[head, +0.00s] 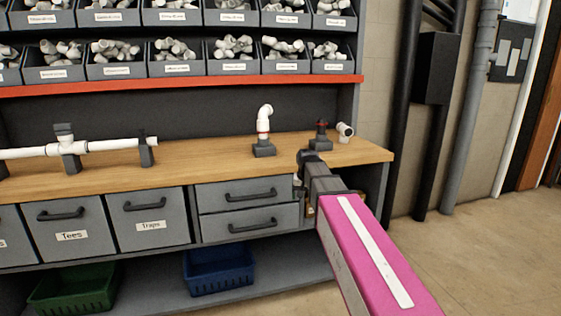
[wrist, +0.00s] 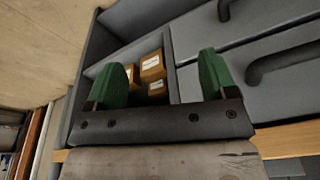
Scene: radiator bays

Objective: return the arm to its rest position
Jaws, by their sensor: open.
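My gripper (wrist: 165,75) shows in the wrist view with its two green fingers spread wide and nothing between them. Beyond the fingers is an open compartment with small cardboard boxes (wrist: 151,68); the gap to them is hard to judge. In the head view my arm, with a magenta link, reaches from the lower right to the right end of the workbench (head: 210,150). The gripper itself is mostly hidden there behind my arm, in front of the bench's right end.
A white elbow pipe (head: 264,118) stands in a grey holder, and a short white fitting (head: 345,131) lies near my arm. Grey drawers (head: 247,191) are left of the arm. A blue crate (head: 219,273) sits below. Open floor (head: 500,235) lies right of the bench.

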